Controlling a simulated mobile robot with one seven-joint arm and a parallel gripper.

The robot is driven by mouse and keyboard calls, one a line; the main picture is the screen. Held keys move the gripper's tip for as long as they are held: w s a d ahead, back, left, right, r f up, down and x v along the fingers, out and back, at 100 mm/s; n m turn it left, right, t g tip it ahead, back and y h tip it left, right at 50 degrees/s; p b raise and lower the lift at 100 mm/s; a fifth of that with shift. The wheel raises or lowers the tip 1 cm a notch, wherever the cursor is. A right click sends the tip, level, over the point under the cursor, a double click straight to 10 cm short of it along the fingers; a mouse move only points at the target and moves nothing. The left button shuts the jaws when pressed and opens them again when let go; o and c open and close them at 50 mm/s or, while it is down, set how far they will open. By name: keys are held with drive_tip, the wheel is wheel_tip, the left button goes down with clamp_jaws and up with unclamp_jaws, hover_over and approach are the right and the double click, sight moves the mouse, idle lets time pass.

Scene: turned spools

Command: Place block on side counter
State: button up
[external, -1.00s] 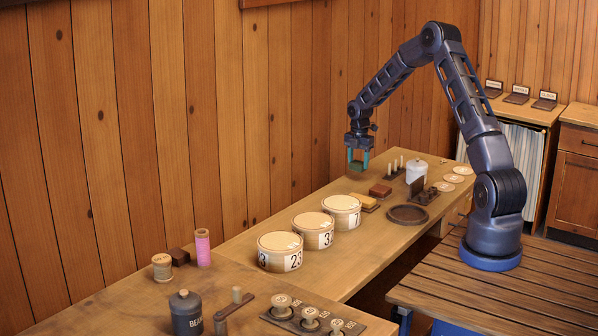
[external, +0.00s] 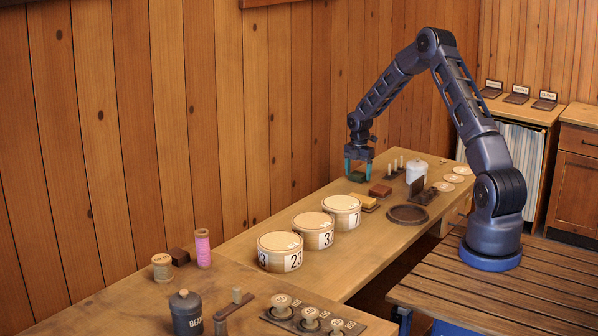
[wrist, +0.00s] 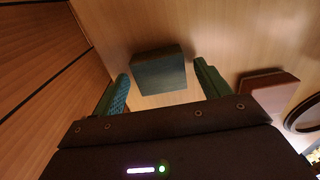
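A green block (external: 357,176) sits on the wooden counter (external: 250,223), close to the plank wall. It shows in the wrist view as a dark greenish block (wrist: 159,71) on the wood, with a gap between it and each finger. My gripper (external: 358,170) is open just above the block, its teal fingers on either side. In the wrist view, the fingers of my gripper (wrist: 161,87) are spread wide and hold nothing.
A red-brown block (external: 380,190) and a yellow block (external: 363,200) lie close by. A separate cabinet (external: 518,108) with small signs stands at the back right.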

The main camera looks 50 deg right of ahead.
sight(358, 174)
drive_tip(key=shift+r, duration=0.1)
wheel_tip(358, 174, up, 11)
drive_tip(key=s+a+r+m+t+h, duration=0.1)
drive_tip(key=s+a+r+m, duration=0.3)
drive_tip(key=s+a+r, duration=0.6)
drive_tip(key=s+a+r+m+t, duration=0.1)
drive_tip(key=s+a+r+m, duration=0.4)
drive_tip(key=a+r, duration=0.75)
drive_tip(key=s+a+r+m+t, duration=0.1)
drive_tip(key=s+a+m, duration=0.2)
drive_tip(key=s, duration=0.7)
drive_tip(key=s+a+r+m, duration=0.2)
drive_tip(key=s+a+m, duration=0.1)
drive_tip(key=s, duration=0.6)
drive_tip(key=s+a+r+m+t+y, duration=0.1)
drive_tip(key=s+a+m, duration=0.2)
drive_tip(key=s, duration=0.7)
drive_tip(key=a, duration=0.2)
drive_tip(key=shift+s+a+r+t, duration=0.3)
drive_tip(key=shift+r, duration=0.05)
